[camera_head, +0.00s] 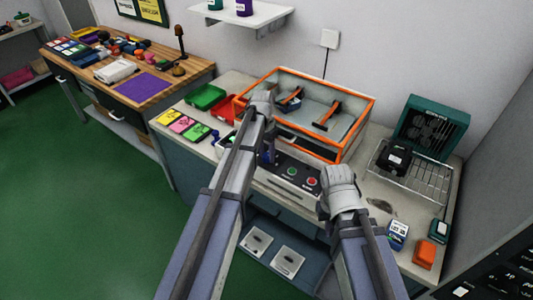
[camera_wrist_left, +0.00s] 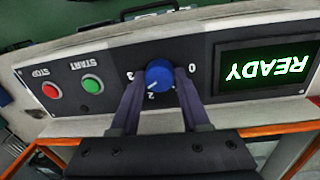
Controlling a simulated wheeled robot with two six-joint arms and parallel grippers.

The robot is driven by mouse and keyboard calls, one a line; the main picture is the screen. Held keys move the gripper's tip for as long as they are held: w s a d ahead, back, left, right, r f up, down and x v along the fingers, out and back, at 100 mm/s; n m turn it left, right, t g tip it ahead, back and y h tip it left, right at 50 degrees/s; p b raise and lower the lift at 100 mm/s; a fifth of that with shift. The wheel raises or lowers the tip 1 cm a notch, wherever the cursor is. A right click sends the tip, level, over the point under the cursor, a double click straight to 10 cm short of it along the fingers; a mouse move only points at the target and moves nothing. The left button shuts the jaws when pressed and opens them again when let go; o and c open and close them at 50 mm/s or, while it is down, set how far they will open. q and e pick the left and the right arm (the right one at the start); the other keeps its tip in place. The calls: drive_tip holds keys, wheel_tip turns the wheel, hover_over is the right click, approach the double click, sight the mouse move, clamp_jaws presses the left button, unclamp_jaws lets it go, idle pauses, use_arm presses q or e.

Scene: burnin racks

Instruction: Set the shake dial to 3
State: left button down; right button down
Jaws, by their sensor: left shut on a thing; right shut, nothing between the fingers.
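The blue shake dial (camera_wrist_left: 159,76) sits on the dark control panel (camera_wrist_left: 118,62), upside down in the left wrist view. Its white pointer line points down-left in that view, close to the 2 mark. The 3 lies to the left of the dial and the 0 to the right. My left gripper (camera_wrist_left: 160,88) has one finger on each side of the dial and is shut on it. In the head view my left gripper (camera_head: 267,150) hides the dial at the panel's front. My right gripper (camera_head: 328,208) is shut and empty, right of the panel's buttons.
A screen (camera_wrist_left: 266,70) reads READY. Green START (camera_wrist_left: 92,84) and red STOP (camera_wrist_left: 51,90) buttons sit on the panel. The orange-rimmed shaker box (camera_head: 358,125) stands behind. A wire rack (camera_head: 425,180) with a dark device is right; red and green trays (camera_head: 206,97) are left.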

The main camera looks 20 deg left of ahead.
use_arm(q)
drive_tip(key=m, duration=0.5)
drive_tip(key=shift+m, duration=0.3)
idle(0.4)
drive_tip(key=shift+c, duration=1.9)
unclamp_jaws()
drive_tip(key=shift+r, duration=0.15)
use_arm(e)
drive_tip(key=shift+r, duration=0.15)
